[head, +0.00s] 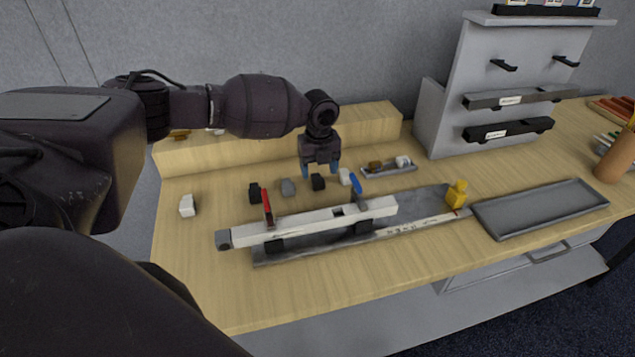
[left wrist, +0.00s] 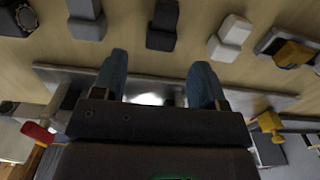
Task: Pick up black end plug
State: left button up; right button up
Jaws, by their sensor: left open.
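A black end plug (head: 318,182) stands on the wooden table behind the white bar, just below my left gripper (head: 321,172). The gripper is open and empty, with its blue fingertips apart. In the left wrist view the black end plug (left wrist: 162,25) lies ahead of the gap between the fingertips (left wrist: 160,70), apart from both. A second black plug (head: 254,193) stands farther left, beside the red clamp handle. A grey plug (head: 288,187) and a white plug (head: 345,176) stand on either side of the nearer black one. My right gripper is not in view.
A white bar (head: 325,222) lies in a fixture with red (head: 267,203) and blue (head: 356,184) clamp handles in front of the plugs. A small tray (head: 388,171) holds plugs to the right. A grey tray (head: 540,209) lies farther right. Another white plug (head: 187,205) stands far left.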

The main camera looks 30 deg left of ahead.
aim_at(319, 181)
pick_arm(q)
notch_tip(319, 181, down, 4)
jog(key=shift+f, duration=0.1)
jog(key=c, duration=1)
